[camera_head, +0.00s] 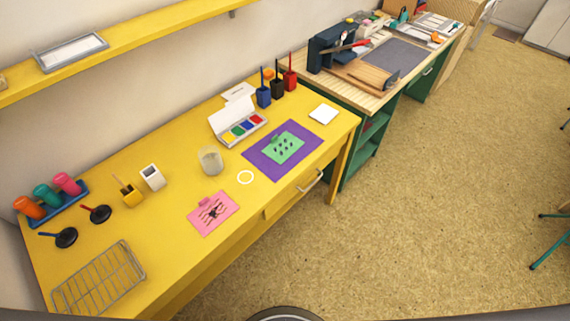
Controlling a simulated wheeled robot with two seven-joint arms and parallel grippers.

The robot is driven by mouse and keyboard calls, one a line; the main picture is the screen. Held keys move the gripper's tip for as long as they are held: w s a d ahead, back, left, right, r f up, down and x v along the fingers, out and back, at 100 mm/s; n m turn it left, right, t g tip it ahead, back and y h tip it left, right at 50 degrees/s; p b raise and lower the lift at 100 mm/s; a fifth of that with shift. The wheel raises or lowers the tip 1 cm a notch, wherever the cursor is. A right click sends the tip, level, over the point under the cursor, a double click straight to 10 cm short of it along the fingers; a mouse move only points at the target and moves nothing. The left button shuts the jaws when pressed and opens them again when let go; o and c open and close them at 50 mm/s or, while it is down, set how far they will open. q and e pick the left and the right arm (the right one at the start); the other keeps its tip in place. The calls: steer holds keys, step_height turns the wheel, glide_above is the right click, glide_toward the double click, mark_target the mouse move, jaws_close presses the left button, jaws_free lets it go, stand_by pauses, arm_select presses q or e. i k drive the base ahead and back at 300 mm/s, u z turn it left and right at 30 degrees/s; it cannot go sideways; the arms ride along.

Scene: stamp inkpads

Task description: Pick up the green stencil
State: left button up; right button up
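The green stencil (291,143) lies flat on a purple mat (262,161) on the yellow table, right of the middle of the tabletop. It has several dark cut-out shapes and a small raised tab at its upper left edge. A pink stencil (221,206) with dark and striped marks lies nearer the front edge, to the left. Neither of my grippers shows in the head view, so nothing is seen touching the green stencil.
An inkpad box (240,128) with its lid raised stands behind the mat. A wire rack (99,280) sits at the left end. The yellow table (165,215) has free room around the pink stencil.

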mark_target(280, 148)
steer(key=z, duration=1.4)
steer(key=i, duration=1.1)
steer(key=z, duration=1.25)
steer(key=i, duration=0.6)
steer(key=z, duration=0.35)
